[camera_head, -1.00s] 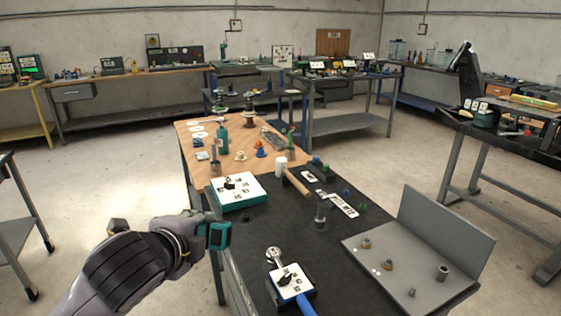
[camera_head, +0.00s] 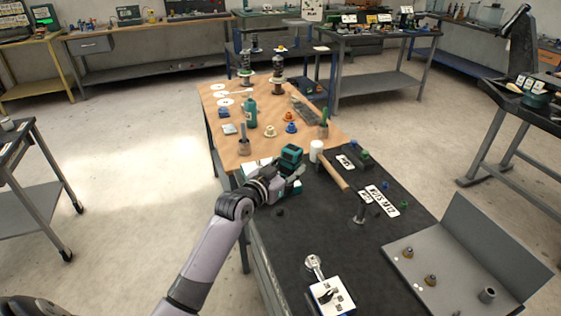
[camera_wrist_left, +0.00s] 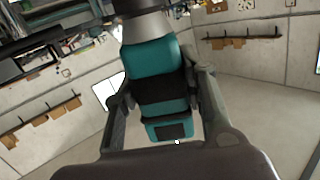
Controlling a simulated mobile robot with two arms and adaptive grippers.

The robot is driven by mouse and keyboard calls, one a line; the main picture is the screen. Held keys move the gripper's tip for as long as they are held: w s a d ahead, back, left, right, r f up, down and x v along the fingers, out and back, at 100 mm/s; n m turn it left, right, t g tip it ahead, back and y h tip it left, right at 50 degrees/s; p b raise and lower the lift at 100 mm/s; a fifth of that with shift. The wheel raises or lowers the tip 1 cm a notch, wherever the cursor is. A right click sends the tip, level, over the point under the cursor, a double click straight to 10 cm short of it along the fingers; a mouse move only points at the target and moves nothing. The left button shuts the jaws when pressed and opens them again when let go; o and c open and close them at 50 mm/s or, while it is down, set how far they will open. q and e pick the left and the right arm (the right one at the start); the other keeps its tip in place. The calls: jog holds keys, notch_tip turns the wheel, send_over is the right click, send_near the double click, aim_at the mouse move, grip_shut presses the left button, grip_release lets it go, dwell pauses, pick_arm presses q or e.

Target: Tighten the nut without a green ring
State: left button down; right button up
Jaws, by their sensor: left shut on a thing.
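My left gripper (camera_head: 284,176) is shut on a teal and black power tool (camera_head: 290,155). In the left wrist view the tool (camera_wrist_left: 158,75) sits between the two fingers, its grey front end at the top. The gripper hides much of the white-topped teal board (camera_head: 258,165) on the table's left side. A grey angled plate (camera_head: 455,265) stands at the right front. On it are two brass-coloured nuts, one farther back (camera_head: 408,252) and one nearer (camera_head: 430,280), and a grey cylinder (camera_head: 487,295). I cannot make out a green ring on either nut. My right gripper is not in view.
Another white board (camera_head: 330,296) lies at the front. Spring assemblies (camera_head: 278,68), a teal bottle (camera_head: 250,112) and small coloured parts stand farther back. The middle black mat (camera_head: 300,225) is mostly clear.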

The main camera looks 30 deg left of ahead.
pick_arm(q)
jog(key=shift+s+a+f+n+t+y, duration=0.1)
jog(key=shift+a+f+n+y, duration=0.15)
jog(key=shift+a, duration=0.15)
jog(key=shift+w+a+f+n+t+y, duration=0.1)
jog(key=shift+a+f+n+y, duration=0.15)
jog(key=shift+a, duration=0.2)
jog(key=shift+s+a+f+n+t+y, duration=0.1)
jog(key=shift+a+f+n, duration=0.05)
jog(key=shift+a+n, duration=0.2)
jog(key=shift+a+f, duration=0.1)
jog(key=shift+a, duration=0.15)
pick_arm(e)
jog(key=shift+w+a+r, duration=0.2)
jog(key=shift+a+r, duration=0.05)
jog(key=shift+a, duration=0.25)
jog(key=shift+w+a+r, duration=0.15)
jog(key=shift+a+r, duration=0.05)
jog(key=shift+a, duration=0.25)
pick_arm(q)
jog(key=shift+p, duration=0.3)
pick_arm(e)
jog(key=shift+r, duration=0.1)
